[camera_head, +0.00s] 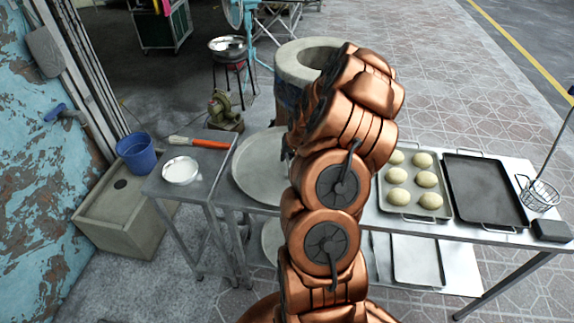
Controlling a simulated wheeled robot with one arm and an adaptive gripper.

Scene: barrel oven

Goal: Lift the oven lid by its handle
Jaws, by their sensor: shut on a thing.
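The barrel oven (288,69) is a thick grey cylinder with its round top opening uncovered, standing behind the table. A large round pale grey plate, apparently the oven lid (255,172), lies flat at the left end of the long metal table, partly covered by my arm. I cannot tell whether it touches the table. My copper arm rises in front and bends down behind itself. Only a sliver of my gripper (287,152) shows over the lid's right part. It is shut on the lid's handle, and the handle and fingertips are mostly hidden.
A tray of dough balls (411,206) and an empty dark tray (484,187) lie on the table to the right. A wire basket (540,196) is at the right end. A side table (200,160) holds a white dish and a brush. A blue bucket (136,155) stands left.

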